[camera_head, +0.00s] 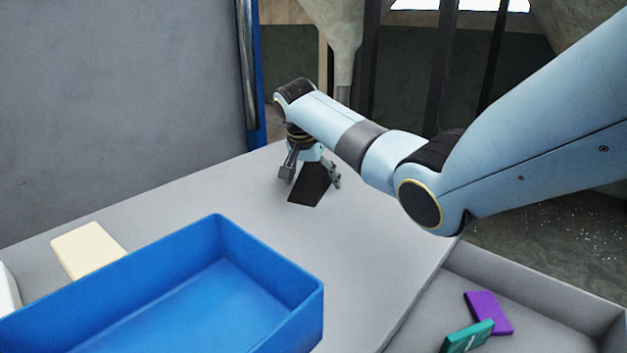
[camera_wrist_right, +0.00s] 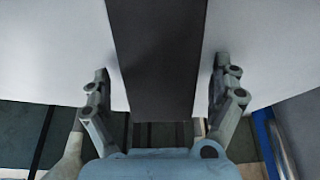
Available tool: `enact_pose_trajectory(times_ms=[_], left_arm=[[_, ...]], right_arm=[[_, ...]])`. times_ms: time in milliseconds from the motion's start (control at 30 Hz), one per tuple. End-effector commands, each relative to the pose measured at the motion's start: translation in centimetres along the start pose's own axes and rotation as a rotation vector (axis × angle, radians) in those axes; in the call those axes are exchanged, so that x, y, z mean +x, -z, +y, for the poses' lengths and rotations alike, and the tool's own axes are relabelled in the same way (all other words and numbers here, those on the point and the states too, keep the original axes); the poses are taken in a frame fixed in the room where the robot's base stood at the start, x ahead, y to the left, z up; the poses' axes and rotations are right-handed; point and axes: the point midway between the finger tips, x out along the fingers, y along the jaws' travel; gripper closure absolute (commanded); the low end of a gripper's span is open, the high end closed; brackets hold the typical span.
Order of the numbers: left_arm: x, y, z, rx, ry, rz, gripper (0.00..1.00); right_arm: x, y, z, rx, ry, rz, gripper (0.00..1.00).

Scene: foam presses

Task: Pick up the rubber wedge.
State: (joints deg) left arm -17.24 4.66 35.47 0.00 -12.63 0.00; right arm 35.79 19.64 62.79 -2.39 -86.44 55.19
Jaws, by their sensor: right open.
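The rubber wedge (camera_head: 311,186) is a dark, nearly black block on the grey table, toward its far end in the head view. My right gripper (camera_head: 311,178) is above and around it, pointing down, with fingers apart on either side. In the right wrist view the dark wedge (camera_wrist_right: 158,50) runs down the middle between the two fingers of the gripper (camera_wrist_right: 160,75), with a gap on both sides. The fingers do not seem to touch it. My left gripper is not in view.
A blue open bin (camera_head: 315,300) stands in the front left. A cream block (camera_head: 88,250) lies behind it. A lower grey tray (camera_head: 560,318) at the right holds a purple block (camera_head: 489,312) and a green block (camera_head: 467,337). The table between bin and wedge is clear.

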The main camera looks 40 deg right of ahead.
Motion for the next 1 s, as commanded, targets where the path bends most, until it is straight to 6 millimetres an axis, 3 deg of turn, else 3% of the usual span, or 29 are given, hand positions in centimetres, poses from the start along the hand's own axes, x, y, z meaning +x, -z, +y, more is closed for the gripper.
enact_pose_trajectory(times_ms=[167, 700, 1000], left_arm=[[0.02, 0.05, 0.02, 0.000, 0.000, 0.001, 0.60], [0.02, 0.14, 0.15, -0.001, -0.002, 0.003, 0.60], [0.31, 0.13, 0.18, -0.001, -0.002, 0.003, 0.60]], right_arm=[[0.03, -0.03, 0.00, 0.000, 0.000, 0.000, 0.07], [-0.03, 0.04, -0.02, 0.000, 0.001, 0.001, 0.76], [-0.12, 0.12, -0.03, 0.001, 0.001, 0.002, 0.76]])
